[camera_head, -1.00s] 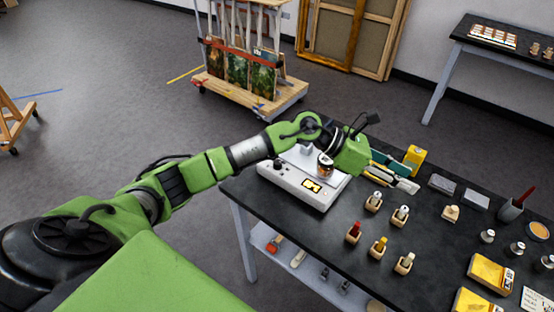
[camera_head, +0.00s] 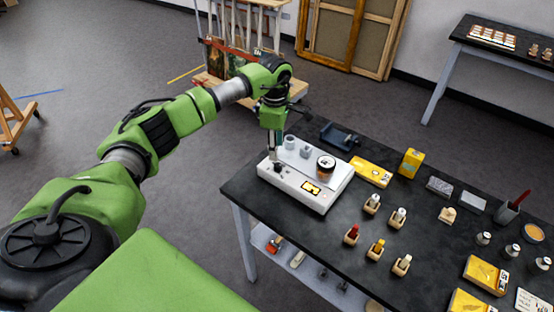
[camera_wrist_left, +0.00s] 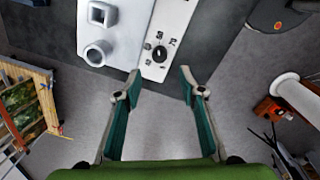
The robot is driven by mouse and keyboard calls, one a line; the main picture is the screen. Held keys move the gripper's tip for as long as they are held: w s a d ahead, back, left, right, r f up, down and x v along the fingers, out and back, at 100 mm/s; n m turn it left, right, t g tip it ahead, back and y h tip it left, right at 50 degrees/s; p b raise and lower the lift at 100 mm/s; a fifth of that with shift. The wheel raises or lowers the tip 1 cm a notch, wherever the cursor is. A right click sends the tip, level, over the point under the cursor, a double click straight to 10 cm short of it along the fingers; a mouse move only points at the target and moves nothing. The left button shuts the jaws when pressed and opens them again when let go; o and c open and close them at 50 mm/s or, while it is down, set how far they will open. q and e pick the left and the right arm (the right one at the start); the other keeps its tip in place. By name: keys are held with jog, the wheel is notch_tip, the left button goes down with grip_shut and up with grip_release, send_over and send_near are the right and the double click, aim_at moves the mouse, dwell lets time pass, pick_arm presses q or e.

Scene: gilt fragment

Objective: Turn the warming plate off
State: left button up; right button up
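The warming plate (camera_head: 318,199) is a white box on the near left corner of the dark table. It has a yellow display and a dark knob on its front panel. In the left wrist view the black knob (camera_wrist_left: 159,54) sits among printed marks, just beyond the fingertips. My left gripper (camera_head: 274,156) points down above the knob end of the plate. In the left wrist view its two fingers (camera_wrist_left: 158,82) are spread apart with nothing between them. My right gripper does not show.
Several small bottles in wooden holders (camera_head: 376,248) stand to the right. Floor is free left of the table.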

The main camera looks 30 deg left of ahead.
aim_at(277, 165)
pick_arm(q)
jog(key=f, duration=0.2)
jog(key=f+p, duration=0.1)
jog(key=f, duration=0.2)
jog(key=f+p, duration=0.1)
jog(key=f, duration=0.2)
jog(key=shift+w, duration=0.25)
grip_shut()
